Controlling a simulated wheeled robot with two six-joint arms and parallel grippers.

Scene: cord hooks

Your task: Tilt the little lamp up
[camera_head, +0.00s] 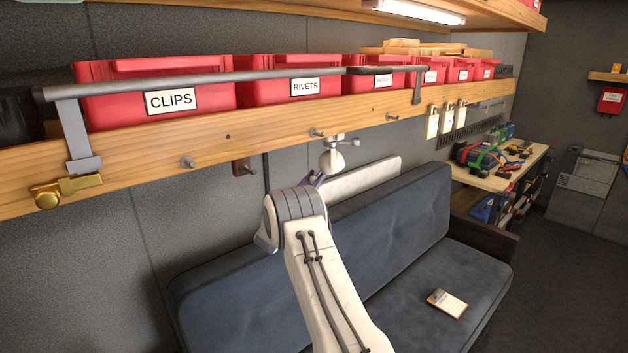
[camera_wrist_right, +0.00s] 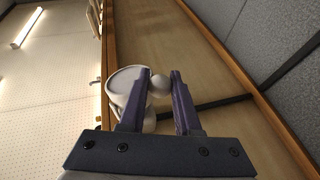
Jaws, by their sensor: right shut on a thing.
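The little white lamp (camera_head: 331,162) hangs under the wooden rail in the head view, just above my right gripper (camera_head: 319,179). In the right wrist view, the lamp's round head (camera_wrist_right: 124,82) is left of and partly behind the left finger. A small white ball-shaped knob of the lamp (camera_wrist_right: 160,83) sits between the two purple fingers of my right gripper (camera_wrist_right: 161,76). The gripper is shut on this knob. The fingertips are partly hidden by my wrist in the head view. My left gripper is not in view.
The wooden rail (camera_head: 215,138) carries several metal pegs and a grey bar (camera_head: 235,78) in front of red bins (camera_head: 155,95). A dark sofa (camera_head: 400,225) stands below with a notepad (camera_head: 447,303) on its seat. Pale tags (camera_head: 432,122) hang at the rail's right.

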